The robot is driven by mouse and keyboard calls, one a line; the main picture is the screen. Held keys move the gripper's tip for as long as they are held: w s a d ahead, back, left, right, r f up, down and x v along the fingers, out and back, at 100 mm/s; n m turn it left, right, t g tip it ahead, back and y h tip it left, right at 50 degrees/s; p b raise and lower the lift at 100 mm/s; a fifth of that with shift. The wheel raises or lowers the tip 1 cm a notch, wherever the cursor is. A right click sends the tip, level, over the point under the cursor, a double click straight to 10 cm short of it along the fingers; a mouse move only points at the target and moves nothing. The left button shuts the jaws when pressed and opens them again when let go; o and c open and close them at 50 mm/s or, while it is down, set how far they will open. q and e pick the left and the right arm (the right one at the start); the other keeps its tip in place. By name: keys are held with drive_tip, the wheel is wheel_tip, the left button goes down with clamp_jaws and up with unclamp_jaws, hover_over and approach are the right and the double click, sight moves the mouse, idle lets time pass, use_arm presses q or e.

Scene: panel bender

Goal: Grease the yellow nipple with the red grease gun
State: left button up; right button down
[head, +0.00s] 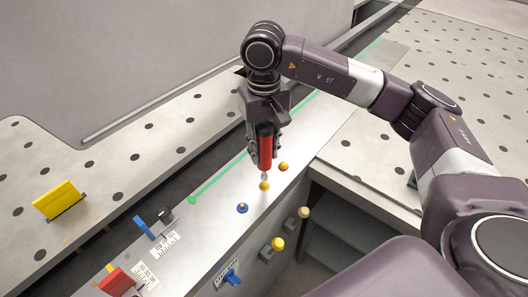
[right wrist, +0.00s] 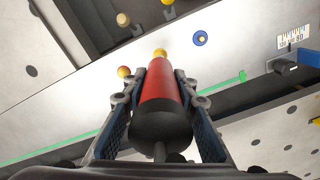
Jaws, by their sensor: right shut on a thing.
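My right gripper (head: 264,152) points down and is shut around the red grease gun (head: 266,146). The gun is roughly upright, its thin nozzle pointing down. The yellow nipple (head: 264,186) sits on the grey metal beam right under the nozzle tip; I cannot tell whether they touch. In the right wrist view the gun (right wrist: 159,85) lies between both fingers (right wrist: 160,100), and the yellow nipple (right wrist: 160,53) shows just beyond its far end. My left gripper is not in view.
An orange nipple (head: 283,166) and a blue nipple (head: 242,208) stand close by on the beam (head: 218,205). A green line (head: 230,168) runs along it. Blue lever (head: 145,228), red block (head: 117,281) and yellow plate (head: 58,200) are at left. Yellow and tan knobs (head: 278,244) project from the front.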

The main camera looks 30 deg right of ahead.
sight(264, 136)
drive_tip(key=shift+r+p, duration=0.9)
drive_tip(key=shift+r, duration=1.5)
drive_tip(key=shift+f, duration=0.1)
